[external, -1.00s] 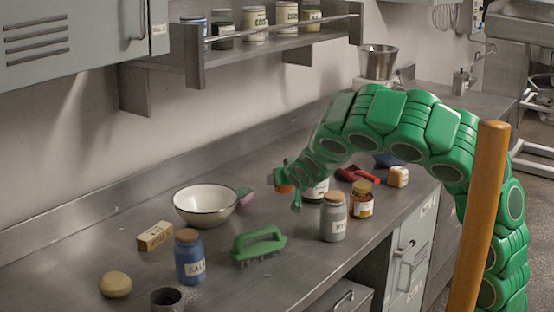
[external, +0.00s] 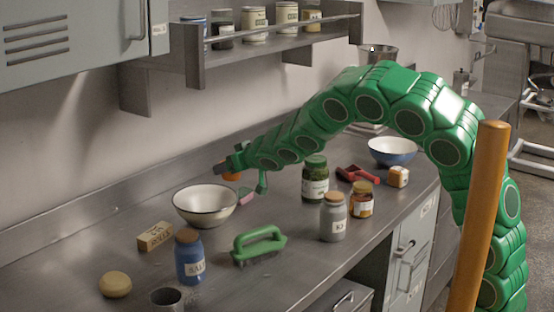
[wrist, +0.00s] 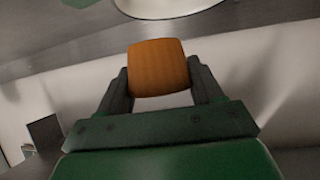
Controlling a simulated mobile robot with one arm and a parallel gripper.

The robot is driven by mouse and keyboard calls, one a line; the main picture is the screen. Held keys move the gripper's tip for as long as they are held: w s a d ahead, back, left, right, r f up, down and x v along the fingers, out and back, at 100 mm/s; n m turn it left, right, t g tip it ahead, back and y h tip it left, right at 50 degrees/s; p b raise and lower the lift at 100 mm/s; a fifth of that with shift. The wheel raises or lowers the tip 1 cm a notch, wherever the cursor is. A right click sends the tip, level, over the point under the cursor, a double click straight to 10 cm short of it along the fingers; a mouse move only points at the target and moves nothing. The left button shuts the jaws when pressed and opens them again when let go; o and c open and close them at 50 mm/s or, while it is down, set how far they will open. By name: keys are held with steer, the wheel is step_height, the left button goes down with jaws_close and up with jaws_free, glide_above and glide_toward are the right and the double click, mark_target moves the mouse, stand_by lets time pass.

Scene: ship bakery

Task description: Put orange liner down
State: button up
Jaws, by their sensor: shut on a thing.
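The orange liner (wrist: 158,68) sits between the two dark fingers of my gripper (wrist: 160,85) in the wrist view. In the external view only a small orange part of the liner (external: 232,176) shows below my gripper (external: 228,168). My gripper is shut on the liner and holds it above the counter, just behind and right of the cream bowl (external: 205,205). The bowl's pale rim also shows at the top of the wrist view (wrist: 165,8). A pink item (external: 245,196) lies on the counter beside the bowl, partly hidden by my arm.
A green brush (external: 258,245), blue salt jar (external: 189,258), grey jar (external: 333,217), green-lidded jar (external: 315,180) and amber jar (external: 361,200) stand on the counter (external: 290,278). A blue bowl (external: 393,151) is farther right. The wall shelf (external: 270,52) hangs above.

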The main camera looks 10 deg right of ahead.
steer(key=s+a+r+n+g+y, duration=0.1)
steer(key=s+a+n+g+y, duration=0.15)
steer(key=s+a, duration=0.35)
steer(key=s+a+r+n+g+y, duration=0.1)
steer(key=s+a+n+g+y, duration=0.2)
steer(key=a, duration=0.5)
steer(key=s+a+f+n+g+h, duration=0.1)
steer(key=s+a+f+n+g, duration=0.2)
steer(key=s, duration=0.4)
steer(key=s+a+n+g, duration=0.2)
steer(key=s+n+g, duration=0.25)
steer(key=s, duration=0.35)
steer(key=shift+w+a+f, duration=1.15)
steer(key=shift+a+f, duration=0.45)
steer(key=shift+a, duration=0.35)
steer(key=shift+w+a+f, duration=1.2)
steer(key=shift+a+f, duration=0.45)
steer(key=shift+a, duration=0.25)
steer(key=shift+w+a+f, duration=1.15)
steer(key=shift+a+f, duration=0.45)
steer(key=shift+a, duration=0.35)
steer(key=shift+a+f, duration=0.1)
steer(key=shift+w+a+f, duration=0.1)
steer(key=shift+f, duration=1.55)
